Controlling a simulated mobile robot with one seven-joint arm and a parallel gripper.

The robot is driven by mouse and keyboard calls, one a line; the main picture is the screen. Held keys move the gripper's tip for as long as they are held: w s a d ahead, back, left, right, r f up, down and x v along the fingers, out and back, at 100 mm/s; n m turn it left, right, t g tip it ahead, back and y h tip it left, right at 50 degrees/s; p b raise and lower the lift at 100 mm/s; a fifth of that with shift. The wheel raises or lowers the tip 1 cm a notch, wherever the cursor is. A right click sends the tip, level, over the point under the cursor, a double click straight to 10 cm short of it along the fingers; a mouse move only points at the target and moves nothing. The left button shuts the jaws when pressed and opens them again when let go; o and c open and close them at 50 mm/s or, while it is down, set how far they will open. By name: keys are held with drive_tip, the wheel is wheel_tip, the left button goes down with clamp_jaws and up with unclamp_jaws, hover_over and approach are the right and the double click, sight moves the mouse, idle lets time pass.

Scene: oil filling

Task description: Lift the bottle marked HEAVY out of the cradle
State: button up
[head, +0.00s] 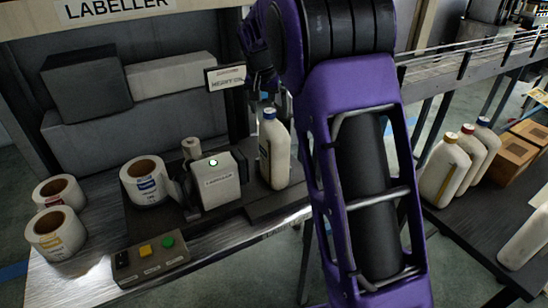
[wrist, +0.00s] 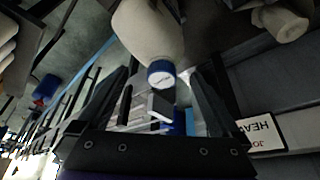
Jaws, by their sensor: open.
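A white bottle (head: 274,158) with a blue cap stands upright at the right end of the labeller machine. Its lower part meets the dark machine bed, and I cannot make out the cradle's shape. A sign reading HEAVY (head: 226,78) is just left of and above it. My gripper (head: 264,92) is above the bottle, near its cap. In the wrist view, the bottle (wrist: 146,32) and its blue cap (wrist: 160,72) show beyond and roughly between the spread fingers of my gripper (wrist: 160,90). The fingers are open, and I see no grip on the cap.
The labeller box (head: 216,182) stands close left of the bottle. Label rolls (head: 57,232) and a button panel (head: 150,257) sit on the bench. Several white bottles (head: 444,172) and cardboard boxes (head: 518,157) are on the right table. My arm hides the middle.

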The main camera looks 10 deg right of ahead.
sight(271, 121)
drive_tip(key=shift+x, duration=2.75)
drive_tip(key=shift+s, duration=0.1)
drive_tip(key=c, duration=1.5)
drive_tip(key=shift+f, duration=0.1)
clamp_jaws()
drive_tip(key=shift+s+a+f, duration=0.1)
drive_tip(key=shift+f, duration=0.05)
